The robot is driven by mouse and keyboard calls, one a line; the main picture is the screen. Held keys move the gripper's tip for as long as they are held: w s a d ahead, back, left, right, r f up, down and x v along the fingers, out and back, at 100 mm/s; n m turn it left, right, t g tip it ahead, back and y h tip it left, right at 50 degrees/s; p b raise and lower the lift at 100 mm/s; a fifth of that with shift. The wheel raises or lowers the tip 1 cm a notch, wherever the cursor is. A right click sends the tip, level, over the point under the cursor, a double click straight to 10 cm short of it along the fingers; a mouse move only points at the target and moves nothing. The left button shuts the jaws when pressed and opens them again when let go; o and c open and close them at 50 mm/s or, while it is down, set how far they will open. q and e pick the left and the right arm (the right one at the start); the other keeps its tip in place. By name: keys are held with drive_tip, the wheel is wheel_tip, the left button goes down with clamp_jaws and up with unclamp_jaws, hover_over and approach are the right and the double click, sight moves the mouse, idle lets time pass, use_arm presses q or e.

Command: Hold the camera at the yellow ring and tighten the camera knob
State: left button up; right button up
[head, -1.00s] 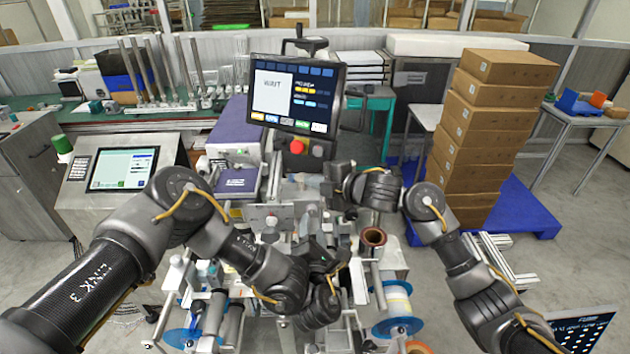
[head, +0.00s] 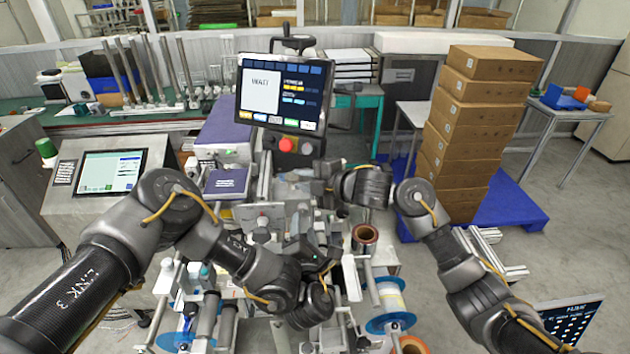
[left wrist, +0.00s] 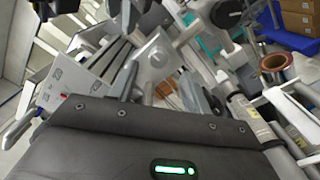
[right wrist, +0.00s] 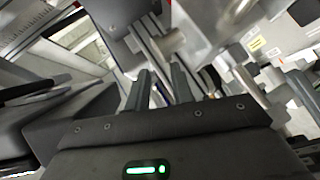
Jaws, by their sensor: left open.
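I cannot make out the camera, its yellow ring or its knob with certainty in any view. My left gripper (head: 326,266) is low over the middle of the machine in the head view. In the left wrist view its dark fingers (left wrist: 170,85) stand apart over grey metal machine parts, with nothing clearly held. My right gripper (head: 326,178) is farther back, beside the machine's upper parts below the monitor. In the right wrist view its two fingers (right wrist: 160,82) are apart, with a narrow gap and no held thing visible between them.
The monitor (head: 284,92) stands behind my grippers, with a red button (head: 287,144) below it. A copper-coloured reel (head: 365,236) and a blue-flanged reel (head: 390,305) sit right of my left gripper. Stacked cartons (head: 470,130) stand on a blue pallet (head: 515,212) at right.

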use_arm(q)
drive_tip(key=shift+w+a+r, duration=0.1)
drive_tip(key=shift+a+r, duration=0.05)
use_arm(e)
drive_tip(key=shift+t, duration=0.5)
drive_tip(key=r, duration=0.2)
drive_tip(key=w+r, duration=0.1)
drive_tip(key=r, duration=0.2)
drive_tip(key=d+r, duration=0.1)
drive_tip(key=r, duration=0.1)
drive_tip(key=shift+w+r, duration=0.15)
drive_tip(key=shift+w, duration=0.05)
drive_tip(key=shift+s+d+f, duration=0.7)
drive_tip(key=shift+d, duration=0.1)
drive_tip(key=s+d+f+g, duration=0.1)
drive_tip(key=s+d+f, duration=0.1)
drive_tip(key=s+d, duration=0.3)
drive_tip(key=shift+s+d+f, duration=0.15)
drive_tip(key=shift+s+d, duration=0.25)
drive_tip(key=shift+s, duration=0.75)
use_arm(q)
drive_tip(key=shift+s, duration=0.25)
use_arm(e)
drive_tip(key=shift+s+d, duration=0.1)
drive_tip(key=shift+s, duration=0.05)
